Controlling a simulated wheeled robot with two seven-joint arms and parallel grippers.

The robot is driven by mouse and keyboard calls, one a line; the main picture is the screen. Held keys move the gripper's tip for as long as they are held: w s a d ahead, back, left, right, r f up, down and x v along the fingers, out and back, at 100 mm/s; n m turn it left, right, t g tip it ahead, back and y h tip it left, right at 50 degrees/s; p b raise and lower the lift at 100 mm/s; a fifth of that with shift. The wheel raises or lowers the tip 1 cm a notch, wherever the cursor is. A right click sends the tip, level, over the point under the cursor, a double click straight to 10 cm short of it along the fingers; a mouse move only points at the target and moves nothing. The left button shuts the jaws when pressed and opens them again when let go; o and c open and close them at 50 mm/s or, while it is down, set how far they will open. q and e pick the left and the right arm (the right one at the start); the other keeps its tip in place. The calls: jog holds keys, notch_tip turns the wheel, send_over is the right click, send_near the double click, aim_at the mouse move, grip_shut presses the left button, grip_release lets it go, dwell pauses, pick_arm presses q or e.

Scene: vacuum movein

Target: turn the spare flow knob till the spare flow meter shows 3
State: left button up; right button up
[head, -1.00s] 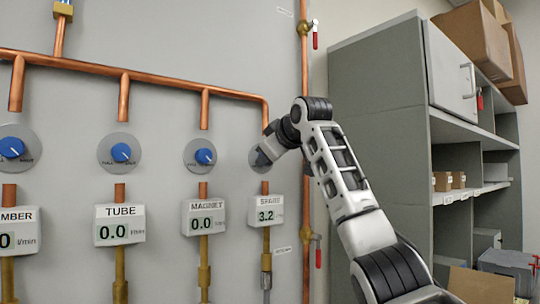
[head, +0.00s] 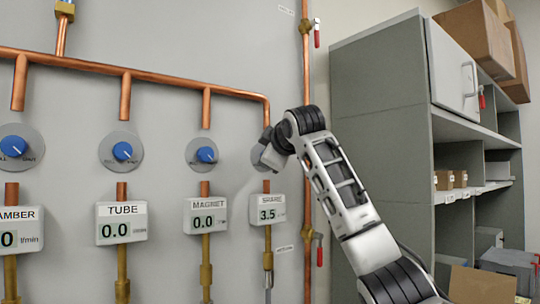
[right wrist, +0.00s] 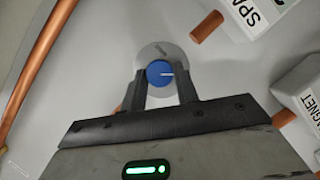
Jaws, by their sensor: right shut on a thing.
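The spare flow meter (head: 267,212) is a white box on the wall at the right end of the row in the head view. Its display reads 3.5. The spare flow knob is hidden behind my right gripper (head: 264,157) in the head view. In the right wrist view the spare flow knob (right wrist: 160,73) is blue with a white pointer line, on a grey round plate (right wrist: 178,54). My right gripper (right wrist: 163,87) is shut on this knob, one finger at each side. My left gripper is not in view.
Left of it are the magnet meter (head: 206,217) and tube meter (head: 122,223), both at 0.0, with blue knobs (head: 206,155) above. A copper pipe (head: 305,120) with red-handled valves runs just right of the spare line. A grey shelf cabinet (head: 375,130) stands at the right.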

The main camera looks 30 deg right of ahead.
jog(key=o, duration=1)
jog(key=shift+c, duration=0.2)
pick_arm(q)
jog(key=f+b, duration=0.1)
jog(key=b, duration=0.1)
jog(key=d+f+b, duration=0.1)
jog(key=b, duration=0.2)
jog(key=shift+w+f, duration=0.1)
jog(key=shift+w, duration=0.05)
pick_arm(e)
jog(key=v, duration=1.6)
jog(key=shift+f, duration=0.1)
